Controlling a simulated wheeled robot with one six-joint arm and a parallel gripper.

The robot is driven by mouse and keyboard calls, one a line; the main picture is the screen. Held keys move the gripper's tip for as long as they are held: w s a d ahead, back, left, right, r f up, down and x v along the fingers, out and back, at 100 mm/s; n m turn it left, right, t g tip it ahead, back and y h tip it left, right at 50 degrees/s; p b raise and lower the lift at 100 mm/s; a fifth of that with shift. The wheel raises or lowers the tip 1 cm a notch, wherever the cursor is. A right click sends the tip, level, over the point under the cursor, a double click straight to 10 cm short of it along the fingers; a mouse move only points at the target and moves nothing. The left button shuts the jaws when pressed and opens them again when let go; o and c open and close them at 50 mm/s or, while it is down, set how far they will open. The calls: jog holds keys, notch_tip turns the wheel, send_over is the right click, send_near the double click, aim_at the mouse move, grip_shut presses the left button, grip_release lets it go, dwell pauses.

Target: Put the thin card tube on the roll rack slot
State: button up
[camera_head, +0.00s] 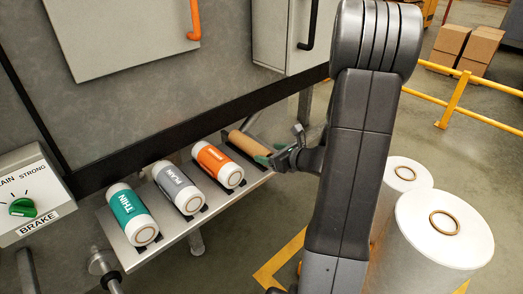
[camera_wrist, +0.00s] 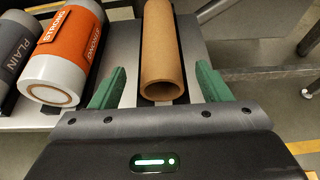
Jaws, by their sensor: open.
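A bare brown card tube (camera_head: 248,144) lies at the far right end of the roll rack (camera_head: 170,235), on dark supports. The wrist view shows the tube (camera_wrist: 163,50) with its hollow near end facing me. My gripper (camera_head: 275,158) is at that end of the rack. Its green fingers (camera_wrist: 160,90) are open, one on each side of the tube's near end, with gaps between them and the tube. To the left on the rack lie a green-labelled THIN roll (camera_head: 132,213), a grey PLAIN roll (camera_head: 179,187) and an orange STRONG roll (camera_head: 218,165).
A control box (camera_head: 32,195) with a green knob and a BRAKE label stands at the left. Large white rolls (camera_head: 444,228) stand on the floor at the right. A yellow rail (camera_head: 455,98) and cardboard boxes (camera_head: 480,45) are farther back.

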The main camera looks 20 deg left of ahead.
jog(key=shift+v, duration=2.75)
